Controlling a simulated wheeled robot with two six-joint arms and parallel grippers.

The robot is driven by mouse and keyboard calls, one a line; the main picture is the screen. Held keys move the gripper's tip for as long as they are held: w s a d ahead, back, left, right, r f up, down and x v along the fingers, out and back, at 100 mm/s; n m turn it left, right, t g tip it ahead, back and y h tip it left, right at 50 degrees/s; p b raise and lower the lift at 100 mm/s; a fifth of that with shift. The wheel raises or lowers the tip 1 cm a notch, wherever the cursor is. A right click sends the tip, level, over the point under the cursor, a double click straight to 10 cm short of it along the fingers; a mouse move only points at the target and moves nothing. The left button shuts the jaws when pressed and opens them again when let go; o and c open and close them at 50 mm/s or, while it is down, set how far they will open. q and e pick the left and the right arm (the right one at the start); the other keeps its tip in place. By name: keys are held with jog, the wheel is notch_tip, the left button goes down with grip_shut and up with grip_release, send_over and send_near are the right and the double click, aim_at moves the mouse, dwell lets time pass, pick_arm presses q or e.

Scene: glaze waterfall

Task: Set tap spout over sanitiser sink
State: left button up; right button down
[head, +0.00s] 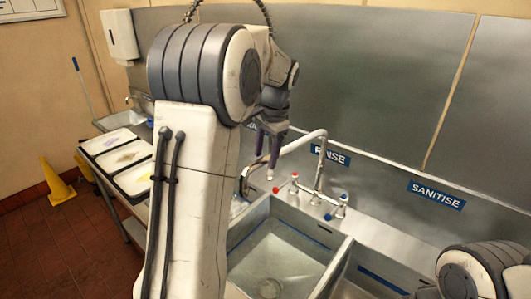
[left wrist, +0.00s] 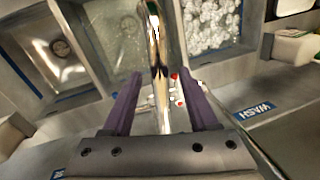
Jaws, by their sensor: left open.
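The chrome tap spout (head: 300,141) rises from the mixer tap behind the sinks and arches left, its end hanging near the left edge of the rinse basin (head: 270,262). My left gripper (head: 267,160) is open at the spout's outer end. In the left wrist view the spout (left wrist: 156,50) runs between the open purple fingers of this gripper (left wrist: 160,82); contact cannot be told. The sanitiser sink (head: 372,275) is partly visible to the right, below the SANITISE sign (head: 436,195). My right gripper is not in view; only part of that arm shows at lower right.
Tap handles (head: 340,207) with red and blue caps flank the spout base. A basin of suds (left wrist: 212,22) shows in the left wrist view near the WASH sign (left wrist: 268,112). Trays (head: 120,160) lie on the left counter. A steel splashback (head: 370,80) stands behind.

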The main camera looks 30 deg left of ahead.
pick_arm(q)
jog(key=shift+f, duration=0.25)
grip_shut()
jog(key=shift+r, duration=0.1)
dwell(1.2)
